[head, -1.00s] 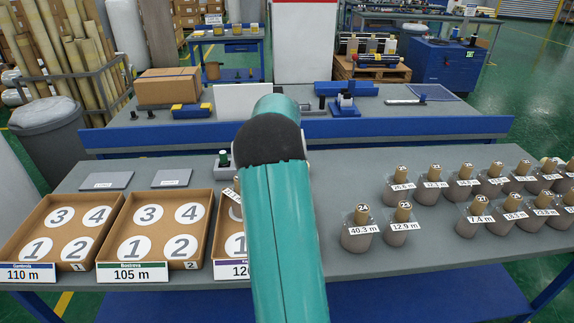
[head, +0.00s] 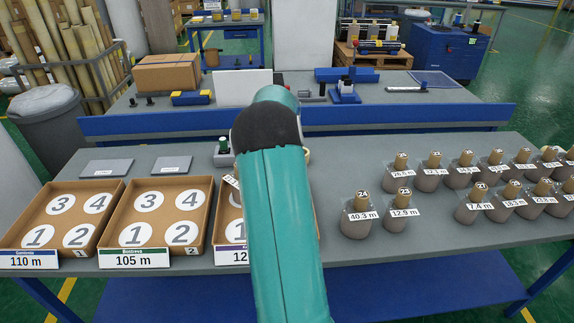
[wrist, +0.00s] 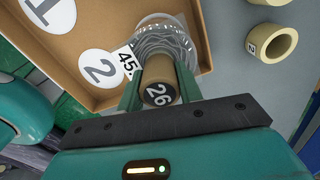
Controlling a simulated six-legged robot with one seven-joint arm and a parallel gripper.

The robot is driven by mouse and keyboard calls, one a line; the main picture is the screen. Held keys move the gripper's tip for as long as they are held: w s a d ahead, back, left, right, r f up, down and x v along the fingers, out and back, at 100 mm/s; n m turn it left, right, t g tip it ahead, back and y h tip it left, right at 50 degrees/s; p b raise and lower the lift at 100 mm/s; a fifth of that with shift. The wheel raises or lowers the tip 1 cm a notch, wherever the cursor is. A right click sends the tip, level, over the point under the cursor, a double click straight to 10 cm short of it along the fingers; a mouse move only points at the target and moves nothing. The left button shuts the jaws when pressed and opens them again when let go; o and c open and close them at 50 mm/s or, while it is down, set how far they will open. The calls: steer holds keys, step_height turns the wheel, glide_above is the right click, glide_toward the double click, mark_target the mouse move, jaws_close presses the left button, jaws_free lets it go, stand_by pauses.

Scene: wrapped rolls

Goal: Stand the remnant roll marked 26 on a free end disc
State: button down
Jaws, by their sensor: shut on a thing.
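In the wrist view my gripper (wrist: 160,88) is shut on the core of the remnant roll marked 26 (wrist: 160,94). The roll is a brown core with a clear-wrapped grey body (wrist: 163,42) and a white label starting 45. It overlaps the cardboard tray near white disc 2 (wrist: 100,68); whether its base touches the tray is hidden. Disc 1 (wrist: 45,8) is bare. In the head view my arm hides the gripper, the roll and much of the third tray (head: 224,215). The 110 m tray (head: 112,200) and 105 m tray (head: 203,200) show bare discs 1 to 4.
A cream ring (wrist: 270,43) lies right of the tray in the wrist view. Several wrapped rolls, including 24 (head: 357,222) and 23 (head: 397,217), stand on the right of the grey table (head: 340,180). Grey plates (head: 107,167) lie behind the left trays.

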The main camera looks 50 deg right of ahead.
steer(key=shift+f, duration=0.35)
steer(key=c, duration=0.9)
jaws_free()
steer(key=shift+o, duration=0.2)
step_height(320, 180, up, 14)
steer(key=shift+s+f, duration=0.1)
steer(key=shift+f, duration=0.05)
